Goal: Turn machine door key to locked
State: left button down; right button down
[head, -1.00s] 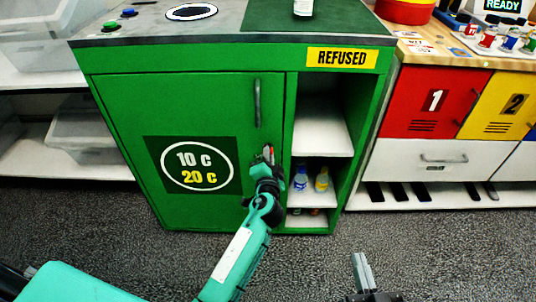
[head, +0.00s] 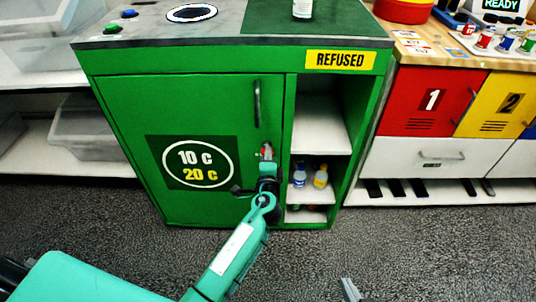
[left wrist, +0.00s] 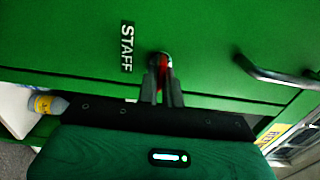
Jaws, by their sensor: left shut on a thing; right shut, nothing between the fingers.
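The green machine (head: 200,130) has a shut door (head: 180,100) with a "10 C 20 C" label. The lock is beside a "STAFF" label (left wrist: 127,47) in the left wrist view. My left gripper (head: 267,157) reaches the door, its fingers shut on the key; they also show in the left wrist view (left wrist: 162,88). The fingers hide part of the key, and I cannot tell its exact angle. My right gripper (head: 350,290) is shut and empty at the bottom edge, mostly out of view.
A vertical door handle (head: 257,103) is above the lock. Open shelves (head: 318,130) with several small bottles (head: 320,176) are to the right, under a "REFUSED" sign (head: 340,60). Red and yellow lockers (head: 435,103) stand further right. The floor in front is clear.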

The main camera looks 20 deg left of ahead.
dwell(0.4)
pick_arm(q)
jog(key=c, duration=1.6)
grip_release()
jog(key=shift+d, duration=0.1)
jog(key=shift+o, duration=0.2)
jog(key=v, duration=1.3)
jog(key=shift+s, duration=0.4)
